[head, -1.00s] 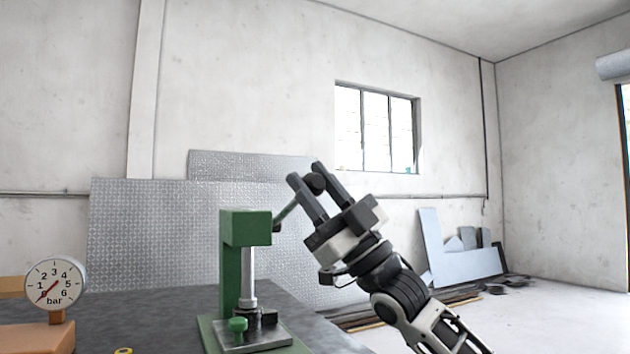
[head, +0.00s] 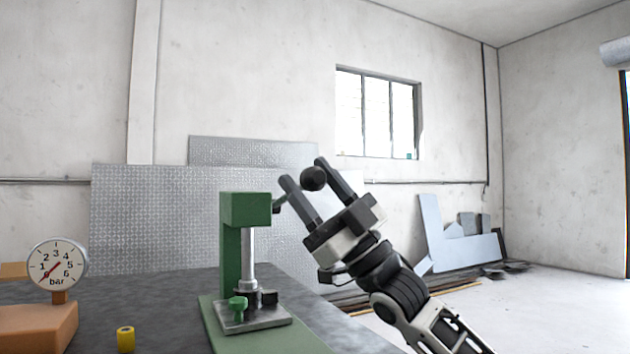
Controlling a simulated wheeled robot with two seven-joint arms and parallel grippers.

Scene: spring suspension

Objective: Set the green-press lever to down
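The green press (head: 230,245) stands on the dark table, with a silver ram above a steel plate. Its lever comes out of the right side of the press head and ends in a black ball knob (head: 313,179), a little higher than the top of the head. A gap shows between the left finger and the knob; contact with the other is unclear. My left gripper is not in view.
A pressure gauge (head: 57,264) on an orange block stands at the left. A yellow cylinder (head: 125,339) stands on the table (head: 170,300) between gauge and press. Metal sheets lean on the wall behind. Space right of the press above the floor is clear apart from my arm.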

